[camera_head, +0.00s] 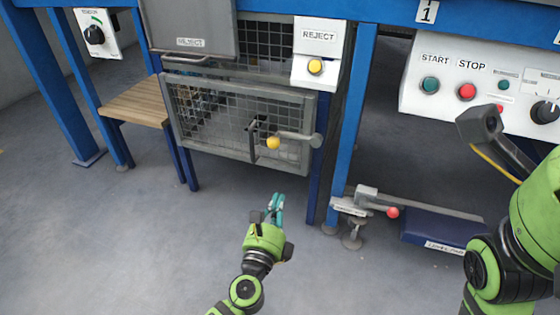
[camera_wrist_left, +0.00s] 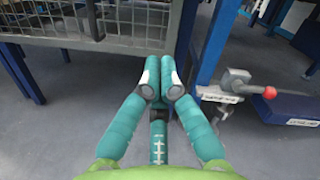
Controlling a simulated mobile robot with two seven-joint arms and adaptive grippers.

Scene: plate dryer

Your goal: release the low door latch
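The low door (camera_head: 230,125) is a grey-framed wire-mesh panel below the reject hatch. A bar handle with a yellow knob (camera_head: 272,142) lies across its right part, beside a dark upright bracket (camera_head: 253,140). The bar runs right to a round grey end at the frame's edge (camera_head: 316,141). My left gripper (camera_head: 277,200) has teal fingers and is below and in front of the door, apart from it. In the left wrist view its fingertips (camera_wrist_left: 160,65) are together with nothing seen between them. The door's lower frame (camera_wrist_left: 80,43) shows there; the knob does not.
A wooden bench (camera_head: 138,102) stands left of the door. Right of the blue post (camera_head: 350,110) are a low lever with a red ball (camera_head: 393,212) and a blue pedal (camera_head: 440,228). A start/stop panel (camera_head: 480,85) is above. The floor before the door is clear.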

